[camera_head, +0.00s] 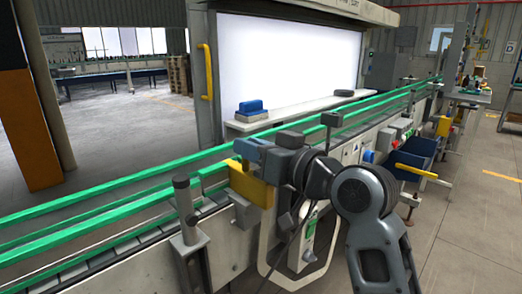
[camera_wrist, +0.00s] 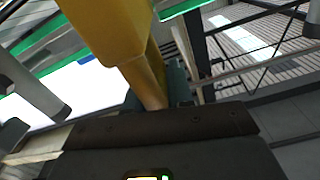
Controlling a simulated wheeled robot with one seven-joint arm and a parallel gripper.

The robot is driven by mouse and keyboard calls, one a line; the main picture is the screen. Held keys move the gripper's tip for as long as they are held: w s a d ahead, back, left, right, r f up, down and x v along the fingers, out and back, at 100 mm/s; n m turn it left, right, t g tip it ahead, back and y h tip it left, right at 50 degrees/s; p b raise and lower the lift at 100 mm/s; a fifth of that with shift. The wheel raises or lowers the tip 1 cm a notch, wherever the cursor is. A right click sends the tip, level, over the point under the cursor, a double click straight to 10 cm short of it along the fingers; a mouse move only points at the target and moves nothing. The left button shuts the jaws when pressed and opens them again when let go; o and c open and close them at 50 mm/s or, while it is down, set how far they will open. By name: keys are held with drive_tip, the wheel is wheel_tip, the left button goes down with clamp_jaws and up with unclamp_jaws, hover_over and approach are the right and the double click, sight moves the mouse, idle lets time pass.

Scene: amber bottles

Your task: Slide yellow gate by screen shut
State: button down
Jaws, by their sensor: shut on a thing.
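The yellow gate (camera_head: 249,187) is a block at the near side of the green-railed conveyor, in front of the bright white screen (camera_head: 290,55). My gripper (camera_head: 253,153) is at the top of the gate and shut on it; my wrist hides part of the gate in the head view. In the wrist view the yellow gate (camera_wrist: 110,30) is large, and its narrower yellow part (camera_wrist: 148,82) runs down to my gripper. The fingertips are partly hidden there, so the exact contact does not show.
Green rails (camera_head: 120,182) run along the conveyor past my gripper. A grey post (camera_head: 187,215) stands on the near side, left of the gate. A blue block (camera_head: 251,108) rests on the ledge below the screen. Blue bins (camera_head: 412,157) hang farther right; the right floor is open.

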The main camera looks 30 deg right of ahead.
sight(238, 166)
drive_tip(key=x, duration=0.4)
drive_tip(key=shift+a+r, duration=0.1)
drive_tip(key=shift+a, duration=0.25)
drive_tip(key=c, duration=1.1)
unclamp_jaws()
drive_tip(key=shift+w, duration=0.15)
drive_tip(key=shift+d, duration=0.1)
drive_tip(key=shift+s+d, duration=0.1)
drive_tip(key=shift+s, duration=0.15)
drive_tip(key=v, duration=0.7)
drive_tip(key=shift+s+b, duration=0.15)
drive_tip(key=shift+b, duration=0.25)
